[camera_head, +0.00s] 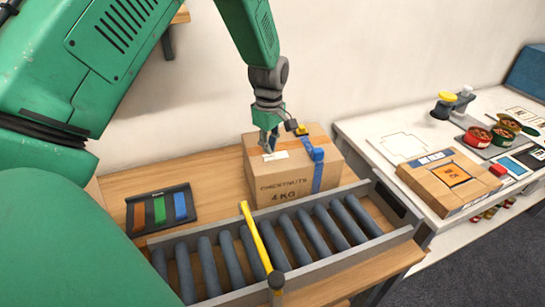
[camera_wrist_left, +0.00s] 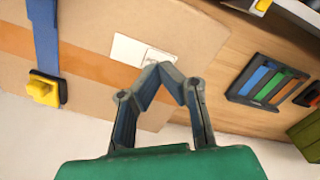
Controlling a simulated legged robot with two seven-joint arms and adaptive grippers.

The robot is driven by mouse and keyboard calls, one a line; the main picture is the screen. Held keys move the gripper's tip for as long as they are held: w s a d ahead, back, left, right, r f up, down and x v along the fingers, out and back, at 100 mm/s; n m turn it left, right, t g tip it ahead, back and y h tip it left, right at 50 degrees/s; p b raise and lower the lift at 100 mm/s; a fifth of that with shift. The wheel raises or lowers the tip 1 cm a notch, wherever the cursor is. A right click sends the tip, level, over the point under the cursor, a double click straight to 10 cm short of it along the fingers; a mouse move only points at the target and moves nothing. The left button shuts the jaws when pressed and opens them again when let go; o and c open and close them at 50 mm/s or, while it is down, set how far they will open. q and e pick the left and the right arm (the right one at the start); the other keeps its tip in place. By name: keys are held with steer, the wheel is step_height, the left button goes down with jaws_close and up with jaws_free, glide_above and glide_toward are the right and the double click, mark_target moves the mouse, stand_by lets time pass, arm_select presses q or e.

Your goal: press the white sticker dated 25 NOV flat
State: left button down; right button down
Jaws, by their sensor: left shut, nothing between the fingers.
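The white sticker (camera_head: 279,156) lies on the top of a cardboard box (camera_head: 255,168) marked CHESTNUTS 4 KG. Its date is too small to read. My left gripper (camera_head: 269,150) is shut and empty, pointing down at the sticker's left end in the head view. In the left wrist view, its closed fingertips (camera_wrist_left: 160,72) overlap the lower edge of the sticker (camera_wrist_left: 128,48), so part of it is hidden. I cannot tell whether the fingertips touch it. My right gripper is not in view.
A blue strap (camera_head: 318,172) and a brown tape stripe cross the box. A roller conveyor (camera_head: 205,265) with a yellow bar (camera_head: 256,238) stands in front. A black rack of coloured strips (camera_head: 160,209) is at left. Another carton (camera_head: 420,187) lies on the white right-hand bench.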

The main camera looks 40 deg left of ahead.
arm_select(q)
steer(key=shift+d, duration=0.25)
steer(key=shift+d+f, duration=0.1)
steer(key=shift+f, duration=0.05)
steer(key=shift+a+f, duration=0.3)
steer(key=shift+a, duration=0.3)
steer(key=shift+a+f, duration=0.35)
steer(key=shift+a, duration=0.15)
steer(key=shift+d, duration=0.75)
steer(key=shift+d+b, duration=0.25)
steer(key=shift+b, duration=0.05)
steer(key=shift+a+f, duration=0.2)
steer(key=shift+a, duration=0.1)
steer(key=shift+a+f, duration=0.2)
steer(key=shift+a, duration=0.3)
steer(key=shift+d+r, duration=0.15)
steer(key=shift+d, duration=0.4)
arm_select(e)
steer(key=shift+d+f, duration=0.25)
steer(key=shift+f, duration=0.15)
